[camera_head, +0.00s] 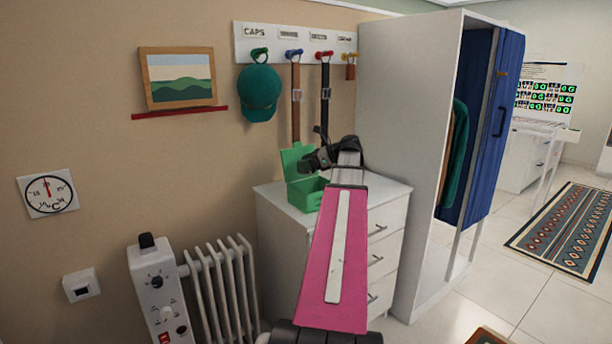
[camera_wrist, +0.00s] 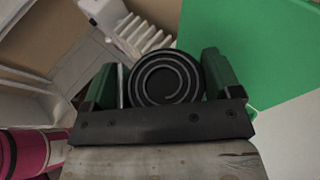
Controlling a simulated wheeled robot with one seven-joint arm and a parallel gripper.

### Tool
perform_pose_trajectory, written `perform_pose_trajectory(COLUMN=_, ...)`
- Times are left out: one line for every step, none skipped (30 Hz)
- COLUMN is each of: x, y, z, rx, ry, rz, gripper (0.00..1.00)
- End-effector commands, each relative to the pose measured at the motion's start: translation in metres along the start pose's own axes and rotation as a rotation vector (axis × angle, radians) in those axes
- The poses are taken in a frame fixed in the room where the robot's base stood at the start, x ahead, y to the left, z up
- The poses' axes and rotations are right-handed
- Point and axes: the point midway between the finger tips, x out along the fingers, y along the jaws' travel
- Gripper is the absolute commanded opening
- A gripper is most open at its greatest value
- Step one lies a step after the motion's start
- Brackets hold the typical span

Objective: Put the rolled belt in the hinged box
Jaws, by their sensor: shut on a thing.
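My gripper (camera_head: 320,158) is shut on the rolled belt (camera_wrist: 167,80), a black spiral coil held between the two fingers in the wrist view. In the head view the belt cannot be told apart from the dark gripper. The green hinged box (camera_head: 305,194) stands on the white chest of drawers, its lid (camera_head: 294,160) raised. My gripper is above the box, in front of its right side, and hides part of it. In the wrist view a broad green surface, seemingly part of the box (camera_wrist: 268,50), lies right of the fingers. The box's inside is mostly hidden.
The white chest of drawers (camera_head: 385,218) stands between a white radiator (camera_head: 222,285) and the open wardrobe (camera_head: 405,130). A hook rail (camera_head: 295,43) above holds a green cap (camera_head: 259,93) and hanging belts (camera_head: 325,95), close behind my gripper.

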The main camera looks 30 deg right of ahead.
Motion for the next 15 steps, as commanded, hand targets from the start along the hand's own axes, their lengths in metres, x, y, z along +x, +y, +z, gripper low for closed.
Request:
perform_pose_trajectory(x=0.001, y=-0.003, z=-0.001, rx=0.0, ry=0.0, rz=0.0, gripper=0.56)
perform_pose_trajectory(x=0.001, y=-0.004, z=-0.002, rx=0.0, ry=0.0, rz=0.0, gripper=0.56)
perform_pose_trajectory(x=0.002, y=-0.004, z=-0.003, rx=0.0, ry=0.0, rz=0.0, gripper=0.56)
perform_pose_trajectory(x=0.002, y=-0.004, z=-0.004, rx=0.0, ry=0.0, rz=0.0, gripper=0.56)
perform_pose_trajectory(x=0.003, y=-0.004, z=-0.006, rx=0.001, ry=0.0, rz=0.0, gripper=0.56)
perform_pose_trajectory(x=0.004, y=-0.003, z=-0.009, rx=0.001, ry=0.0, rz=0.0, gripper=0.56)
perform_pose_trajectory(x=0.005, y=-0.003, z=-0.012, rx=0.002, ry=0.0, rz=0.001, gripper=0.56)
perform_pose_trajectory(x=0.007, y=-0.003, z=-0.015, rx=0.002, ry=0.0, rz=0.001, gripper=0.56)
perform_pose_trajectory(x=0.009, y=-0.003, z=-0.02, rx=0.002, ry=0.0, rz=0.001, gripper=0.56)
perform_pose_trajectory(x=0.01, y=-0.003, z=-0.024, rx=0.001, ry=0.0, rz=0.0, gripper=0.56)
perform_pose_trajectory(x=0.012, y=-0.003, z=-0.027, rx=0.002, ry=0.0, rz=0.0, gripper=0.56)
perform_pose_trajectory(x=0.014, y=-0.003, z=-0.032, rx=0.002, ry=0.0, rz=0.0, gripper=0.56)
perform_pose_trajectory(x=0.015, y=-0.003, z=-0.035, rx=0.003, ry=-0.001, rz=0.0, gripper=0.56)
perform_pose_trajectory(x=0.016, y=-0.003, z=-0.037, rx=0.002, ry=-0.001, rz=0.0, gripper=0.56)
perform_pose_trajectory(x=0.017, y=-0.003, z=-0.039, rx=0.001, ry=-0.001, rz=-0.001, gripper=0.56)
